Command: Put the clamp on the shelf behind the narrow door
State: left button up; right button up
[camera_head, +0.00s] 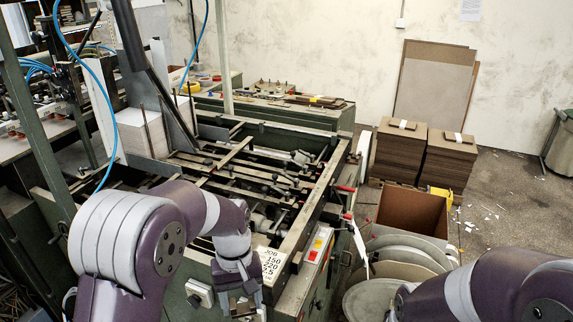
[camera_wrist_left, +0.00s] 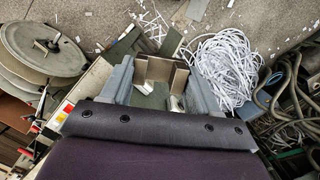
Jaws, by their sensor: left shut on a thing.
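My left gripper (camera_head: 243,303) is low in front of the green machine, at the bottom of the head view, pointing down. I cannot make out a narrow door or a shelf in either view. My right arm comes in at the bottom right of the head view, with its gripper out of frame.
The green machine (camera_head: 318,195) with rails and levers fills the middle. Right of it are an open brown box (camera_head: 412,212), round discs (camera_head: 385,270) and board stacks (camera_head: 400,152). A white paper-strip heap (camera_wrist_left: 222,68) and hoses (camera_wrist_left: 285,100) lie near the left gripper.

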pick_arm(q)
jog(key=w+a+f+m, duration=0.1)
jog(key=a+f, duration=0.3)
jog(key=f, duration=0.3)
jog(key=a+f+m, duration=0.2)
jog(key=a+f, duration=0.3)
jog(key=f, duration=0.1)
jog(key=shift+w+a+f, duration=0.3)
jog(key=shift+w+f, duration=0.05)
jog(key=shift+f, duration=0.05)
